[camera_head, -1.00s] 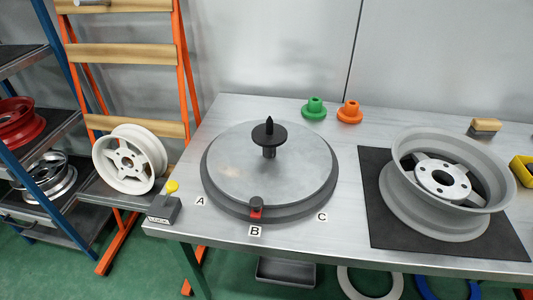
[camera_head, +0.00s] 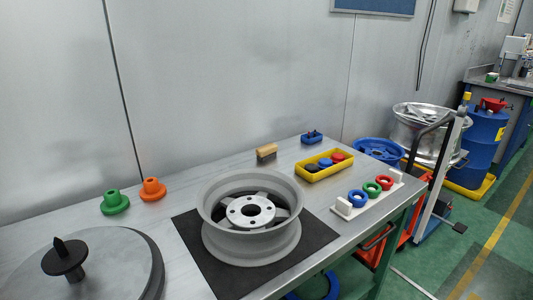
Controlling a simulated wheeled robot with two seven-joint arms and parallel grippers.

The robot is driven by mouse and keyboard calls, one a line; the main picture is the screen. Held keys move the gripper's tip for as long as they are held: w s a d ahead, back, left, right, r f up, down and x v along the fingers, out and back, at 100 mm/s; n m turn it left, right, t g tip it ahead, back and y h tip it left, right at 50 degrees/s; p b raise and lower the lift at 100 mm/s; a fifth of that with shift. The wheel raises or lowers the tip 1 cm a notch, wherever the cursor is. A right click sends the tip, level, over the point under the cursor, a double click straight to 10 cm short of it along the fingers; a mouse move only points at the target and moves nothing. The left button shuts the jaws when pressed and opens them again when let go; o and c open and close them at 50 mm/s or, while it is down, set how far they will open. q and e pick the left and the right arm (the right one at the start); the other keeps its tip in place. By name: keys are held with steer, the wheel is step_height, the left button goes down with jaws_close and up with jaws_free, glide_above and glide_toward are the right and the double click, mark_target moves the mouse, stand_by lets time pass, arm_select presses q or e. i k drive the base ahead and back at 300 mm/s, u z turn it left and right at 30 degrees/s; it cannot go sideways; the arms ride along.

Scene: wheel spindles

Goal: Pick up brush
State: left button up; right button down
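The brush (camera_head: 266,152) is a small block with a tan wooden top and dark bristles below. It rests on the metal workbench (camera_head: 200,187) near the back edge, behind the grey wheel (camera_head: 252,217). Nothing touches it. Neither of my grippers shows in the head view.
The grey wheel lies on a black mat (camera_head: 308,240). A yellow tray (camera_head: 323,166) with coloured pieces and a small blue holder (camera_head: 311,137) stand right of the brush. A dark spindle (camera_head: 65,259) rises from the round plate (camera_head: 118,261).

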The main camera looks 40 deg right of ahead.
mark_target(269, 151)
steer(key=z, duration=3.4)
steer(key=i, duration=3.1)
steer(key=u, duration=4.35)
